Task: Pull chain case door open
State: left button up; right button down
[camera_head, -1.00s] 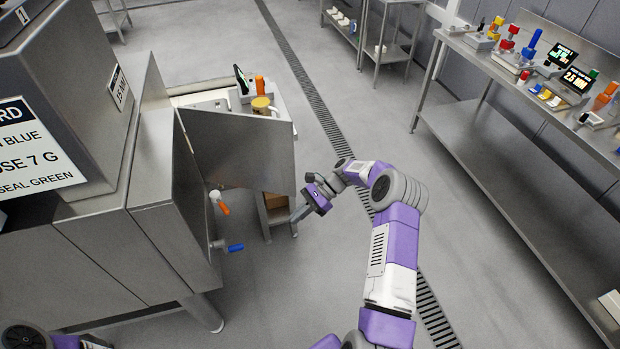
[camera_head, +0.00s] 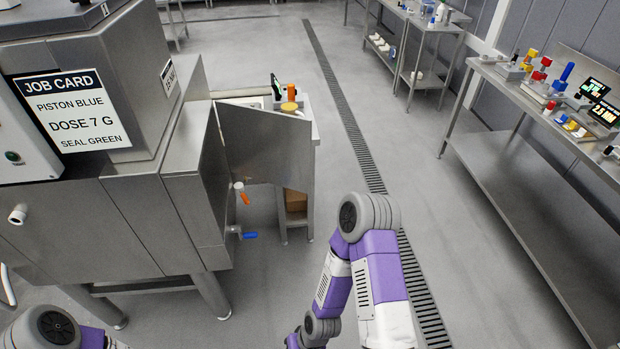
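The chain case door (camera_head: 268,150) is a grey steel panel on the right side of the large steel machine (camera_head: 150,205). It stands swung out from the machine's side, and its free edge points right. Nothing of mine touches it. My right arm is folded at the lower middle, apart from the door; its gripper is below the picture edge. Only a joint of my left arm shows at the bottom left, and its gripper is out of view. An orange-handled valve (camera_head: 242,193) and a blue-handled valve (camera_head: 246,235) stick out below the door.
A small steel table (camera_head: 314,135) with an orange item (camera_head: 291,92) and a yellow mug (camera_head: 290,107) stands behind the door. A long workbench (camera_head: 500,85) with tools and screens is at the right. A job card (camera_head: 73,113) is on the machine. Floor between is clear.

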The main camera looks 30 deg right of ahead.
aim_at(274, 147)
jog(key=k, duration=0.9)
jog(key=z, duration=0.7)
jog(key=i, duration=1.7)
jog(key=u, duration=1.15)
